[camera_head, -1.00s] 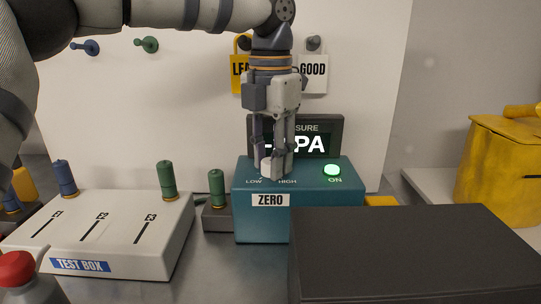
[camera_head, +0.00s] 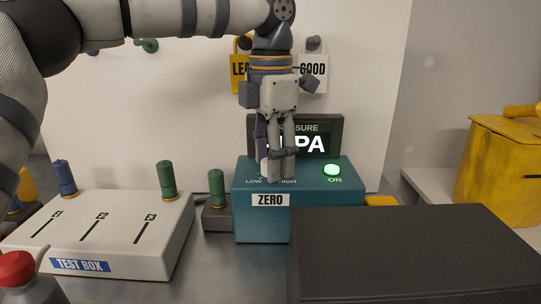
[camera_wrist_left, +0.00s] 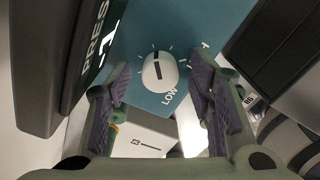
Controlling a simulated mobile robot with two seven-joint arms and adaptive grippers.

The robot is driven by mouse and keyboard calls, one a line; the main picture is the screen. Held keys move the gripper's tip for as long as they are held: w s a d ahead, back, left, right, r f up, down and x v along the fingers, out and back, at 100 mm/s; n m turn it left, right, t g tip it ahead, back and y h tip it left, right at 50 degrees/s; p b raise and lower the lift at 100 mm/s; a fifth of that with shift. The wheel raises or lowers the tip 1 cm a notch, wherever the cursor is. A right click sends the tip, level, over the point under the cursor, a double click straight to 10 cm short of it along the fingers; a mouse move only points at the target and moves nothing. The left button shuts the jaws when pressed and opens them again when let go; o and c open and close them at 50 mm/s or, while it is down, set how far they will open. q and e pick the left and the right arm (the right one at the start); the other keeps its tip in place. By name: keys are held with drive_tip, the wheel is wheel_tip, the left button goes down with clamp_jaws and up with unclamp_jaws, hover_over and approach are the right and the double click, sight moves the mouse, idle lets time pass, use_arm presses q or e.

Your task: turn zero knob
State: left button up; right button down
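The white zero knob (camera_head: 264,168) sits on top of the teal box (camera_head: 250,217), which bears a ZERO label. My left gripper (camera_head: 273,170) points down over it and partly hides it in the head view. In the left wrist view the knob (camera_wrist_left: 160,72) lies between the two finger pads, with a gap on each side. A dark stripe marks the knob, with ticks around it and LOW printed beside it. The left gripper (camera_wrist_left: 160,75) is open and holds nothing. My right gripper is in neither view.
A lit green ON button (camera_head: 331,170) is right of the knob. The pressure display (camera_head: 325,145) stands behind. A black box (camera_head: 410,250) fills the front right. The white test box (camera_head: 120,225) with green and blue plugs is at left. A yellow bin (camera_head: 505,170) stands far right.

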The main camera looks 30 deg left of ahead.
use_arm(q)
drive_tip(key=shift+r, duration=0.1)
wheel_tip(320, 180, up, 12)
idle(0.4)
